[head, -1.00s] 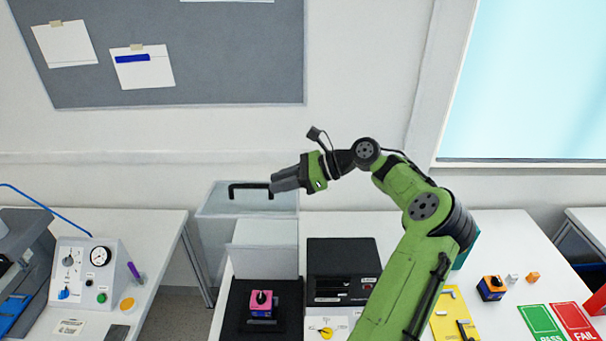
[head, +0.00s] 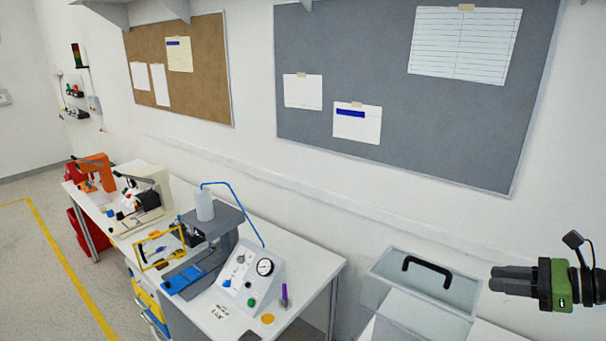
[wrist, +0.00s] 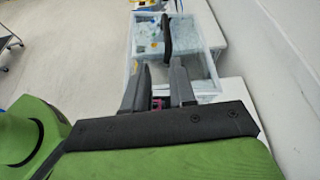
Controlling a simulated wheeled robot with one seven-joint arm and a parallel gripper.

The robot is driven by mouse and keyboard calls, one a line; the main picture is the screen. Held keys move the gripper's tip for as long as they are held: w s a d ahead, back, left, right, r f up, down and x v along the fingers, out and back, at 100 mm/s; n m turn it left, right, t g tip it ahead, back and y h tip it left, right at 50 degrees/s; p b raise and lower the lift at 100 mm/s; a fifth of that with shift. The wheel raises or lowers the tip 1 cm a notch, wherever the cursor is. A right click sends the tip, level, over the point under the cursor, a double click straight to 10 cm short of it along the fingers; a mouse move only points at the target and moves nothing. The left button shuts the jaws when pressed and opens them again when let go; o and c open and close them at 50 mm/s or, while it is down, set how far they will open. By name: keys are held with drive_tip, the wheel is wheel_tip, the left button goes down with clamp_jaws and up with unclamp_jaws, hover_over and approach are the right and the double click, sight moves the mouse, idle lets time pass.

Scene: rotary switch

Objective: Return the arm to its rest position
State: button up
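My gripper (head: 495,281) is at the right edge of the head view, its dark fingers pointing left, to the right of a clear lidded box (head: 415,300) with a black handle (head: 432,275). In the wrist view the two fingers of my gripper (wrist: 160,76) stand apart with a gap between them and nothing held. The same clear box (wrist: 205,88) and handle (wrist: 167,36) lie beyond the fingertips there. A small pink patch (wrist: 157,103) shows through the gap. Most of my arm is outside the head view.
A left bench carries a gauge panel (head: 250,277), a grey machine (head: 212,235) with a blue tube, and other devices. A grey pinboard (head: 400,90) and a brown board (head: 195,75) hang on the wall. Open floor (head: 40,270) lies at left.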

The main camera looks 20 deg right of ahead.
sight(457, 301)
drive_tip(key=w+a+n+g, duration=0.1)
drive_tip(key=a, duration=0.1)
drive_tip(key=w+a+n+g, duration=0.1)
drive_tip(key=a, duration=0.1)
drive_tip(key=w+a+f+n+b, duration=0.1)
drive_tip(key=w+a, duration=0.1)
drive_tip(key=shift+a+g, duration=0.1)
drive_tip(key=shift+g, duration=0.3)
drive_tip(key=w+a+f+n+g+h+b, duration=0.1)
drive_tip(key=w+a+f+n+g, duration=0.15)
drive_tip(key=a, duration=0.35)
drive_tip(key=w+a+f+n+g+b, duration=0.1)
drive_tip(key=a+n, duration=0.2)
drive_tip(key=a, duration=0.3)
drive_tip(key=w+a+f+n+g+h+b, duration=0.1)
drive_tip(key=w+a+f+n+g, duration=0.1)
drive_tip(key=a, duration=0.4)
drive_tip(key=s+a+f+n+g+h+b, duration=0.1)
drive_tip(key=s+a+f+n+g+h, duration=0.15)
drive_tip(key=s+a+n, duration=0.45)
drive_tip(key=s+a+n+t+h+b, duration=0.1)
drive_tip(key=s+a+n+t+b, duration=0.1)
drive_tip(key=s+n, duration=0.3)
drive_tip(key=s+a+f+n+t+h+b, duration=0.1)
drive_tip(key=s+n, duration=0.4)
drive_tip(key=s, duration=0.5)
drive_tip(key=shift+a+t+h+b, duration=0.45)
drive_tip(key=shift+a+t+h, duration=0.35)
drive_tip(key=shift+t, duration=0.4)
drive_tip(key=shift+n, duration=0.25)
